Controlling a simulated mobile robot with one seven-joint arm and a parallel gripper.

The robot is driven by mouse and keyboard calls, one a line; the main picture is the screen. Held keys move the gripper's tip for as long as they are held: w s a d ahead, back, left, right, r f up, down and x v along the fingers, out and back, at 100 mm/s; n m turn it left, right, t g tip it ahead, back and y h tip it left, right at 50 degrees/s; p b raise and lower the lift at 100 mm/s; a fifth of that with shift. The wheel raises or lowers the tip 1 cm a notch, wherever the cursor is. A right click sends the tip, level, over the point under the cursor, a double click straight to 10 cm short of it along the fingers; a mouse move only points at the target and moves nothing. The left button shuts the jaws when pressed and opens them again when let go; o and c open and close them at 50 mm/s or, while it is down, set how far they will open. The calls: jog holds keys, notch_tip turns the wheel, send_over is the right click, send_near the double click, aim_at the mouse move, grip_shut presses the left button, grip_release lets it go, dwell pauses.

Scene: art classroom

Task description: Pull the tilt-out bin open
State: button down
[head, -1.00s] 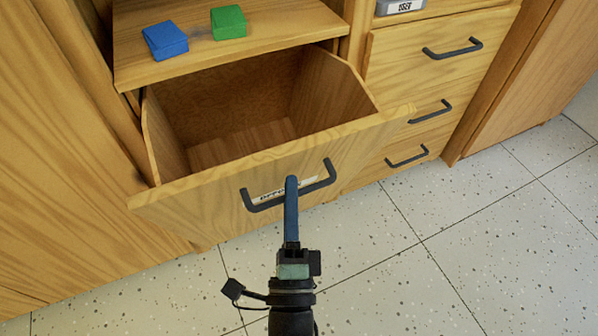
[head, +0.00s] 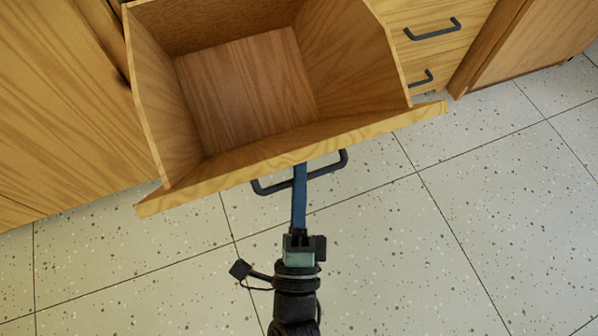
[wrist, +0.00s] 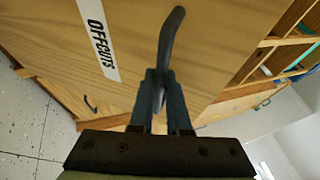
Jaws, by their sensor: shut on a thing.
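The tilt-out bin (head: 250,95) is tipped far out from the cabinet in the head view, and its empty wooden inside shows. Its front panel (head: 300,150) leans outward over the floor. A dark bar handle (head: 328,172) is fixed to that panel, and it also shows in the wrist view (wrist: 172,35). My gripper (head: 300,172) is shut on the handle near its middle. In the wrist view my two blue fingers (wrist: 157,85) close around the bar. A white label reading "OFFCUTS" (wrist: 98,40) is on the front panel beside the handle.
Drawers with dark handles (head: 433,30) stand right of the bin, closed. A wooden cabinet front (head: 60,110) is on the left. The speckled tile floor (head: 440,240) in front is clear.

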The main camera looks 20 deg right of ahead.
jog(key=c, duration=1.2)
grip_release()
jog(key=shift+w+r, duration=0.1)
jog(key=shift+o, duration=0.2)
jog(key=p+v, duration=0.4)
jog(key=v, duration=0.9)
